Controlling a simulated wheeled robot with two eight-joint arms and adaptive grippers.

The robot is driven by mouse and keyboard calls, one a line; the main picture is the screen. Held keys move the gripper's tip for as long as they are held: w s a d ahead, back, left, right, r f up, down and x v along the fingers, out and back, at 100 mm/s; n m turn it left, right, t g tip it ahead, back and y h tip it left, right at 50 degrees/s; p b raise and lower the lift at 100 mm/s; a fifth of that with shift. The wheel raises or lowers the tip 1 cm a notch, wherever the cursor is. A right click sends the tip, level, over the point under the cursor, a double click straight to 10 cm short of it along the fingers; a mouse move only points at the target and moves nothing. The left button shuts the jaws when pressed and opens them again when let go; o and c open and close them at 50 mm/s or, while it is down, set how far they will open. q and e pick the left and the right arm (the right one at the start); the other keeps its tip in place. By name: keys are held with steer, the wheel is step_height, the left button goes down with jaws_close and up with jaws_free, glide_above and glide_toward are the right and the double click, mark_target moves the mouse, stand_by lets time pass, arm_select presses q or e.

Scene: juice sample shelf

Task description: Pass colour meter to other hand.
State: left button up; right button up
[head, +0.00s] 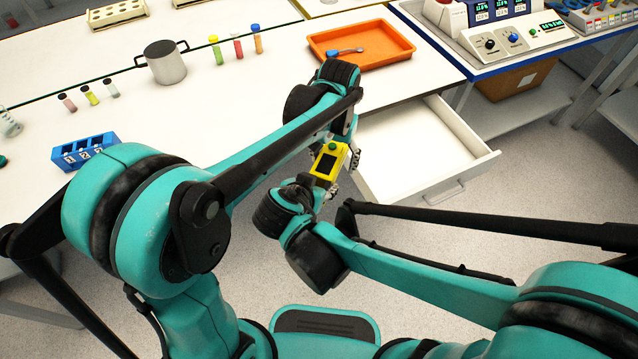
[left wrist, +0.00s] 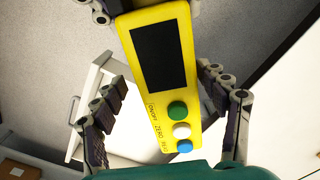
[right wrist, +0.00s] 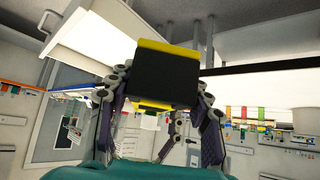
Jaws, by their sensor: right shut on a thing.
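The yellow colour meter (head: 328,163), with a dark screen and green, white and blue buttons, is in the air between my two grippers, in front of the bench. My right gripper (head: 322,188) is shut on it. In the left wrist view the meter (left wrist: 160,65) lies between the spread fingers of my left gripper (left wrist: 162,80), with gaps at both sides. Right fingertips show at its screen end, at the top of that view. In the right wrist view the dark back end of the meter (right wrist: 160,75) hides much of the grip.
An open white drawer (head: 468,168) juts out just right of the grippers. On the bench are an orange tray (head: 400,55) with a spoon, a metal pot (head: 166,66), several coloured vials and a blue rack (head: 60,156). Instruments stand on the blue-edged table at the right.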

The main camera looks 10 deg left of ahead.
mark_target(331, 156)
arm_select(q)
step_height(331, 156, up, 11)
steer(key=shift+r, duration=0.1)
arm_select(e)
steer(key=shift+d, duration=0.1)
arm_select(q)
steer(key=s+a+f+n+t, duration=0.1)
steer(key=s+a+f+t, duration=0.2)
steer(key=s+a, duration=0.4)
steer(key=s+a+f+n+t, duration=0.2)
steer(key=s+a+f+t, duration=0.2)
steer(key=s+a, duration=0.3)
steer(key=shift+a+f, duration=0.4)
steer(key=shift+a, duration=0.35)
